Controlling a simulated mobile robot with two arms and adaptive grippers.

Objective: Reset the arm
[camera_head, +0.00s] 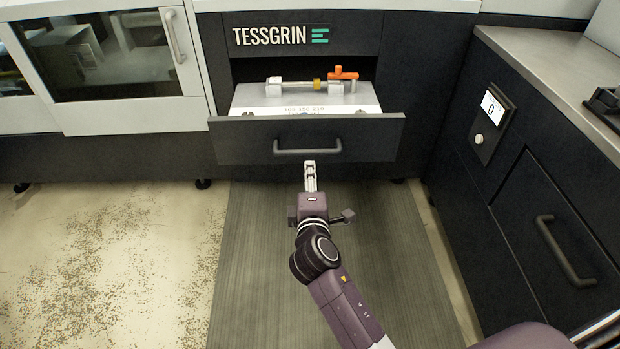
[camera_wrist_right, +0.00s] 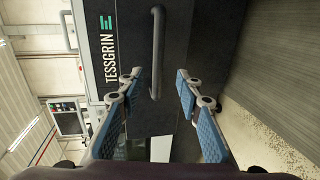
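My right gripper (camera_head: 310,170) is in front of the open drawer (camera_head: 230,142), just below its dark bar handle (camera_head: 308,147) in the head view. In the right wrist view, my right gripper (camera_wrist_right: 155,82) is open, with its blue-padded fingers apart and nothing between them. The handle (camera_wrist_right: 157,50) lies ahead of the fingertips, between their lines, and looks apart from them. My left gripper is not in view.
The pulled-out drawer holds a metal unit (camera_head: 300,98) with an orange lever (camera_head: 342,75). A dark side cabinet (camera_head: 530,190) with a display and handle stands at the right. Open floor (camera_head: 110,260) lies at the left, beside a grey mat (camera_head: 255,290).

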